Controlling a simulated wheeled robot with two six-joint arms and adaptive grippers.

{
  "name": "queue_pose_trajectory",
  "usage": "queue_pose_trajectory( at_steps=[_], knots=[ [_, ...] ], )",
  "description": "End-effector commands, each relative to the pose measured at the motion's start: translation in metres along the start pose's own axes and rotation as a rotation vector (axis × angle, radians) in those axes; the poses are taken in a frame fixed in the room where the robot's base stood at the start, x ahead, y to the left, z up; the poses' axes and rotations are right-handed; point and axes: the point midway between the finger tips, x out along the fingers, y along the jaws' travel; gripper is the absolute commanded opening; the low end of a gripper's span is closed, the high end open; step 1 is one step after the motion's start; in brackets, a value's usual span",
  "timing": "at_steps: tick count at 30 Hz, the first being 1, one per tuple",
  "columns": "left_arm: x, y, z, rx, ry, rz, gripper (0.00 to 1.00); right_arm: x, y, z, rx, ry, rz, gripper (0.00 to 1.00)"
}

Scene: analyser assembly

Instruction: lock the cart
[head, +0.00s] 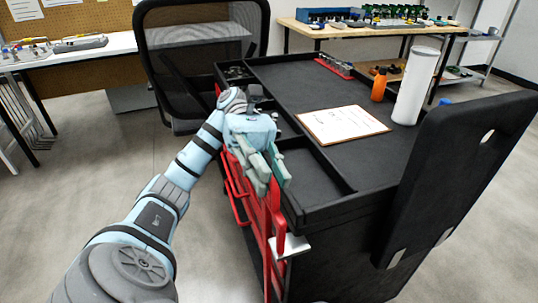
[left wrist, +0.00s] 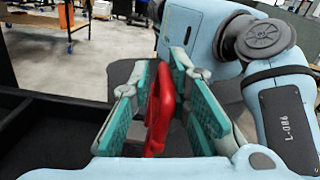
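The black cart (head: 322,205) stands to the right of my left arm, with red parts down its near left side. My left gripper (head: 264,178) is at the top edge of that side, fingers pointing down beside the red bar (head: 274,222). In the left wrist view the left gripper (left wrist: 160,112) is open, with its teal pads on either side of an upright red lever (left wrist: 160,108). Gaps show between the lever and the pads. The lever's lower end is hidden by the gripper body. My right gripper is not in view.
On the cart top are a clipboard (head: 342,124), an orange bottle (head: 379,85) and a white cylinder (head: 415,87). A tall black panel (head: 455,170) rises at the cart's right end. A mesh chair (head: 203,40) stands behind. The floor at left is clear.

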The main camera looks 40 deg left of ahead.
Motion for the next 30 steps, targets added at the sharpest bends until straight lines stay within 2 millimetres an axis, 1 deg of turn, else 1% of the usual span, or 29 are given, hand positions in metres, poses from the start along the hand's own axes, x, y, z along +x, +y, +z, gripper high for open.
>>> queue_pose_trajectory(
  at_steps=[1, 8, 11, 14, 21, 24, 27, 30],
  knots=[
    [-0.001, -0.001, 0.003, 0.003, -0.006, -0.001, 0.30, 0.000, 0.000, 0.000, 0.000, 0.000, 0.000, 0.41],
    [0.000, -0.002, 0.001, 0.002, -0.004, 0.003, 0.30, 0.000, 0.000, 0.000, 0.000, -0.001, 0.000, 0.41],
    [0.000, -0.002, 0.004, 0.002, -0.003, 0.004, 0.30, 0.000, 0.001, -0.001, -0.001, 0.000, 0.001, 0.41],
    [0.000, -0.005, 0.018, 0.005, -0.001, 0.004, 0.30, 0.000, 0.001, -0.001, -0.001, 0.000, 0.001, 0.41],
    [0.000, -0.018, 0.077, 0.009, -0.003, 0.002, 0.30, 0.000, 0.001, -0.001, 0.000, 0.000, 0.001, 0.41],
    [-0.001, -0.021, 0.093, 0.007, -0.004, 0.003, 0.30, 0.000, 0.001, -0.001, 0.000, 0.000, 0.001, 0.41],
    [-0.001, -0.022, 0.100, 0.004, -0.005, 0.004, 0.30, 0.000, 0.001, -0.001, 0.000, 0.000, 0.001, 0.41],
    [-0.001, -0.022, 0.100, 0.002, -0.006, 0.004, 0.30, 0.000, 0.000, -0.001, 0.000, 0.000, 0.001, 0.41]
  ],
)
